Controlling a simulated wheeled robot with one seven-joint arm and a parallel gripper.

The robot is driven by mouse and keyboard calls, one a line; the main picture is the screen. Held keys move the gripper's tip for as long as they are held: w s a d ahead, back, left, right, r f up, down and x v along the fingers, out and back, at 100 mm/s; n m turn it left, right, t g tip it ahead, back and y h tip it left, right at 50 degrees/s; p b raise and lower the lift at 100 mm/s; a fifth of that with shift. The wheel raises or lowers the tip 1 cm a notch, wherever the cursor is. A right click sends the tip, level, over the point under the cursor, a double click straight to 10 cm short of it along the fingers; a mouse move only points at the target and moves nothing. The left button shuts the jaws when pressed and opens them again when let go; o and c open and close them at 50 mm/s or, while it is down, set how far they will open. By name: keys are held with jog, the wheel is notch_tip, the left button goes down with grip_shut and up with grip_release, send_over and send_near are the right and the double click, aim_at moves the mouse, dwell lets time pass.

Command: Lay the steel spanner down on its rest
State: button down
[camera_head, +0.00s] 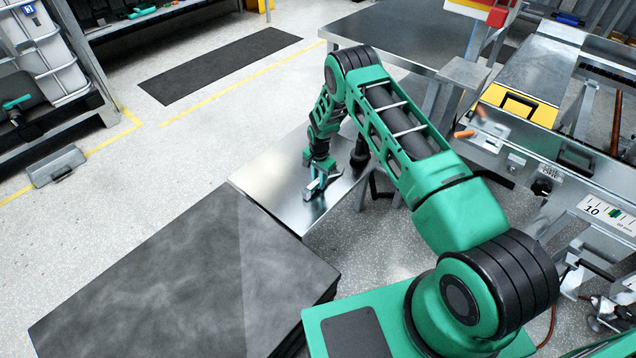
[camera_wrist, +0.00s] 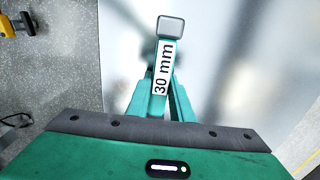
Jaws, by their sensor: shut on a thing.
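My gripper (camera_head: 318,184) is low over a shiny steel table top (camera_head: 270,176) in the head view. In the wrist view, my gripper's green fingers (camera_wrist: 164,95) are shut on the spanner (camera_wrist: 171,27). The rest of the spanner is hidden by the fingers. In the head view, a small pale piece shows at the fingertips. I cannot tell whether it touches the table top. I cannot make out a separate rest for the spanner.
A dark mottled block (camera_head: 190,280) adjoins the steel top at the lower left. A larger steel table (camera_head: 400,35) stands behind. Washer machinery with a yellow-edged panel (camera_head: 515,103) is at the right.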

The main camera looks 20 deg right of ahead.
jog(key=shift+f, duration=0.2)
jog(key=c, duration=0.9)
grip_release()
jog(key=shift+r, duration=0.1)
jog(key=shift+r, duration=4.4)
